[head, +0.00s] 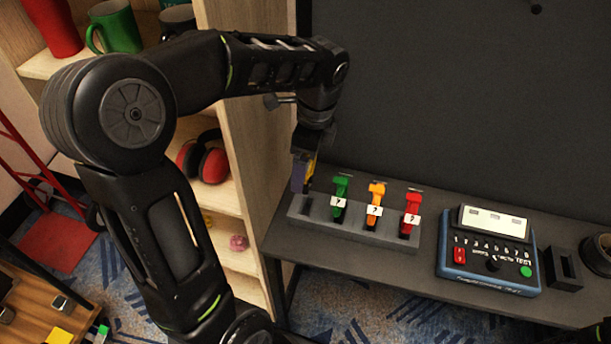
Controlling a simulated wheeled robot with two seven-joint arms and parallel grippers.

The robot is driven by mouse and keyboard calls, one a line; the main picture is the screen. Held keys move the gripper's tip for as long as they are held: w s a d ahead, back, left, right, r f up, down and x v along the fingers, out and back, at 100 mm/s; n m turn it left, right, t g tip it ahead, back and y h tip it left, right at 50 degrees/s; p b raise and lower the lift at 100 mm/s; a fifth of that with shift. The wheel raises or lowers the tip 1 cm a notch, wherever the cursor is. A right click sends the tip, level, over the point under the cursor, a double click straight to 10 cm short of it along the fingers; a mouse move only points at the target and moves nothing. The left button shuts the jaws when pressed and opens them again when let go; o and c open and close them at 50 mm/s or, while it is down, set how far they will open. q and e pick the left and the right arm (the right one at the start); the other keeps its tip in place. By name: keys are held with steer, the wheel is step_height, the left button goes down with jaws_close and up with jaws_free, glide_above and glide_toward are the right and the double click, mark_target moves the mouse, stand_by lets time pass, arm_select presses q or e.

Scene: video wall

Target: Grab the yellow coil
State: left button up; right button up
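A small yellow object, possibly the yellow coil (207,218), lies on a shelf below the red ear muffs, partly hidden by my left arm; its shape is too small to make out. My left gripper (304,168) points down at the left end of the grey rack, well to the right of and above that shelf. A purple piece (299,178) with a yellow strip shows at its tip, above the rack's leftmost slot. I cannot tell whether the fingers are closed on it.
The grey rack (355,232) on the dark desk holds green (340,190), orange (376,195) and red (412,208) items. A blue control box (490,250) stands to its right. A pink object (238,243) and red ear muffs (210,160) are on the wooden shelves.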

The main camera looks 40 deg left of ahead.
arm_select(q)
steer(key=shift+r, duration=0.5)
